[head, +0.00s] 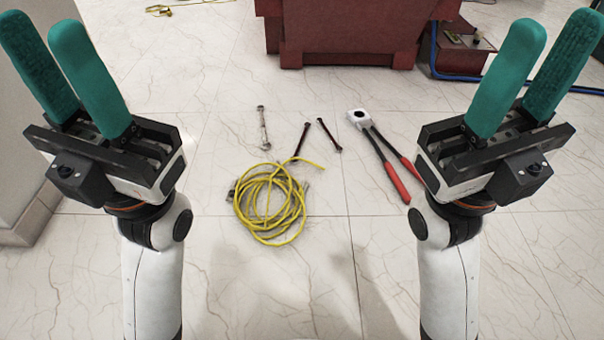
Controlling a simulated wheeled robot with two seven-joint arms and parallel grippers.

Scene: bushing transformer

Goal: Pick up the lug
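I cannot pick out the lug with certainty. A small grey piece (231,192) lies at the left edge of the yellow cable coil on the floor; it is too small to tell what it is. My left gripper (48,34) is raised at the left, its two green fingers apart with nothing between them. My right gripper (553,32) is raised at the right, its green fingers also apart and empty. Both are held up, well away from the things on the floor.
On the tiled floor lie the yellow cable coil (270,207), a metal wrench (263,128), two dark slim tools (302,139) (329,135) and a red-handled tool (383,163). A red base (350,40) stands behind, with a blue hose (450,76) at right. The front floor is clear.

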